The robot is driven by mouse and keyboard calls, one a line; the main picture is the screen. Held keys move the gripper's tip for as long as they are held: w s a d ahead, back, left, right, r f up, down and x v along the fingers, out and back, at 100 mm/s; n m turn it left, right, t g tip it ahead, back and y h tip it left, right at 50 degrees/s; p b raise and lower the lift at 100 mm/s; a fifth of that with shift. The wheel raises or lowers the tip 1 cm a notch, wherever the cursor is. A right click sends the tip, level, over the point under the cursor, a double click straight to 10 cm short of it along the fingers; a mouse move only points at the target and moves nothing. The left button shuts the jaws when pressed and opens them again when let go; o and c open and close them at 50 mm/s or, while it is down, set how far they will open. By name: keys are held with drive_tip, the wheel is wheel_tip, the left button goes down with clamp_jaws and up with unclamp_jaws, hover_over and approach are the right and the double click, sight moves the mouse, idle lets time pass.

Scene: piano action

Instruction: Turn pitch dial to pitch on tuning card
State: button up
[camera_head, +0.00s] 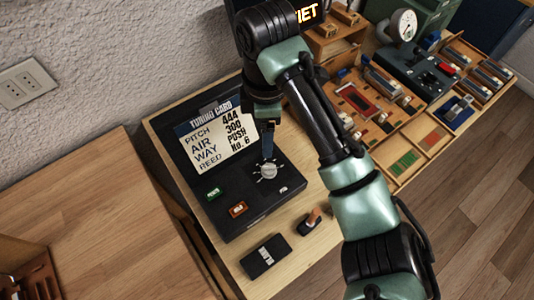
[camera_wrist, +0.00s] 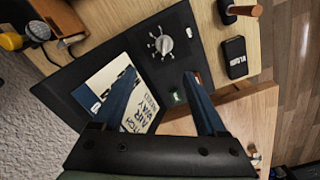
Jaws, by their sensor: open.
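The pitch dial (camera_head: 268,171) is a pale round knob with marks around it on a black console (camera_head: 235,215); it also shows in the wrist view (camera_wrist: 160,45). The tuning card (camera_head: 217,138) stands at the console's back and reads PITCH 444, AIR 300, WAY PUSH, REED No. 6. My gripper (camera_head: 267,153) points down just above the dial in the head view. In the wrist view my gripper (camera_wrist: 158,74) is open and empty, with the dial beyond the fingertips and between their lines. The dial's exact setting is too small to read.
A green button (camera_head: 213,194) and an orange button (camera_head: 238,209) sit left of the dial. A black labelled box (camera_head: 264,256) and a wooden-handled tool (camera_head: 312,220) stand in front. Parts trays (camera_head: 420,140) and a gauge (camera_head: 404,25) lie at right.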

sight(268, 167)
drive_tip(key=f+b, duration=0.2)
drive_tip(key=f, duration=0.1)
drive_tip(key=f+b, duration=0.2)
drive_tip(key=f, duration=0.2)
drive_tip(key=f+b, duration=0.1)
drive_tip(key=f, duration=0.2)
drive_tip(key=shift+s+d+f+b, duration=0.15)
drive_tip(key=shift+s+f+b, duration=0.15)
drive_tip(key=shift+s+b, duration=0.1)
drive_tip(key=shift+w+f+b, duration=0.1)
drive_tip(key=shift+f+b, duration=0.2)
drive_tip(key=shift+f, duration=0.9)
clamp_jaws()
